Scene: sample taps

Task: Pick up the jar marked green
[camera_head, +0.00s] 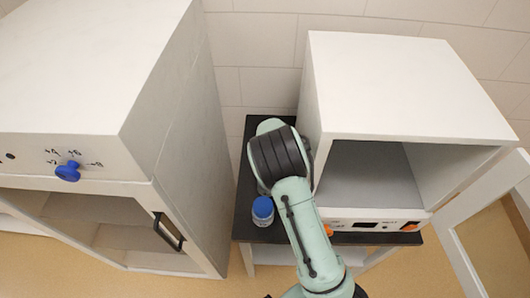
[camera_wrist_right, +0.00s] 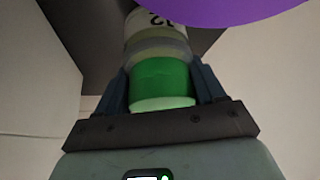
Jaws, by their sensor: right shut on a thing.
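In the right wrist view, a jar with a bright green band (camera_wrist_right: 160,78) stands between the fingers of my right gripper (camera_wrist_right: 160,92), which is shut on it. The jar has a pale label with dark characters, upside down in this view. In the head view my right arm hides this gripper and the green-marked jar. My left gripper is in neither view.
A jar with a blue lid (camera_head: 263,208) stands on the dark table top (camera_head: 246,229), left of my arm. An open white cabinet (camera_head: 405,90) stands at right, its door swung out. A white hood (camera_head: 185,150) is at left.

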